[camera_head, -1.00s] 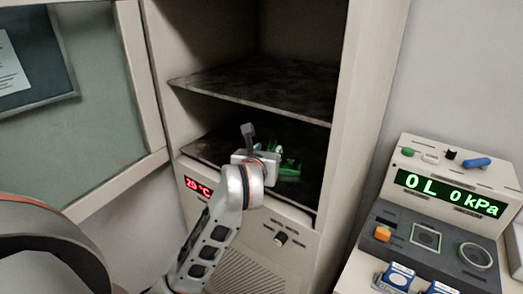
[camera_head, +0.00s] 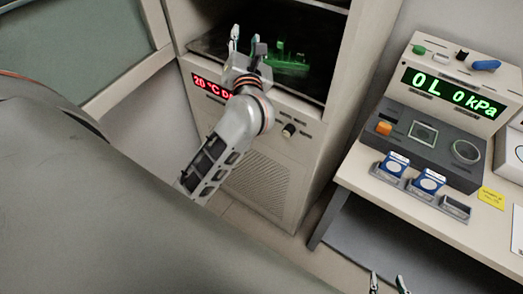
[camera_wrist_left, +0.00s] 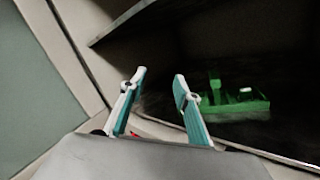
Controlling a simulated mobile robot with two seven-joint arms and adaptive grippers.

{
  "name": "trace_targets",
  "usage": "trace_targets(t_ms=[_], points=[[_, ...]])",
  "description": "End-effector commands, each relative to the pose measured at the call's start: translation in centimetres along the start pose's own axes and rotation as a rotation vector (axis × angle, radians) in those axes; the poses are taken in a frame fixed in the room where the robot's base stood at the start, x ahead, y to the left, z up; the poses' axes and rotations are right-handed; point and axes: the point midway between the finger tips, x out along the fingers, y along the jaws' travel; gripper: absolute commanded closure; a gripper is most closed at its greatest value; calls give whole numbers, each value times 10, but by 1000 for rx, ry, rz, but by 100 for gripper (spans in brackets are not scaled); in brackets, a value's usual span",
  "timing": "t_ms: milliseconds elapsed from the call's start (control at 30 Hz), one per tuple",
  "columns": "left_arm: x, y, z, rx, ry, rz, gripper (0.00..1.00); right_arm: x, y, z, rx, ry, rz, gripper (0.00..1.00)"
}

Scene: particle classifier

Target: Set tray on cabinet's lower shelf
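The green tray (camera_head: 290,64) stands on the dark lower shelf (camera_head: 308,88) inside the cabinet (camera_head: 338,112). Its small upright parts are dim and hard to make out. My left gripper (camera_head: 245,42) is at the cabinet opening, left of the tray in the head view. In the left wrist view my left gripper (camera_wrist_left: 158,80) has its fingers apart with nothing between them. The tray (camera_wrist_left: 235,106) lies beyond and right of them, apart from the fingers. My right gripper (camera_head: 388,282) shows only its fingertips at the bottom edge, spread and empty.
The open cabinet door (camera_head: 75,45) is at the left. A red temperature display (camera_head: 212,88) is on the cabinet front below the shelf. At the right a bench (camera_head: 400,205) carries a console with a green pressure display (camera_head: 452,94) and blue-white boxes (camera_head: 428,182).

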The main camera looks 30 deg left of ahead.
Motion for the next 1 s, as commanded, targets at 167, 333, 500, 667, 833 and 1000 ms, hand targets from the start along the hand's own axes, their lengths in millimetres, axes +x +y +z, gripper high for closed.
trace_targets(t_ms=[167,333,500,667,833,1000], points=[[-42,-4,5,574,-282,153,68,0,0,0,0,0,0,60],[-107,-75,-9,1170,-589,147,68,0,0,0,0,0,0,60],[-188,-169,-90,1760,-918,-3,68,0,0,0,0,-1,0,60],[-258,-214,-198,2194,-1184,-205,68,0,0,1,0,-1,0,60],[-304,-218,-286,2481,-1373,-382,68,0,0,1,0,-1,-1,60],[-321,-213,-320,2591,-1447,-457,68,0,0,1,0,-2,-1,60]])
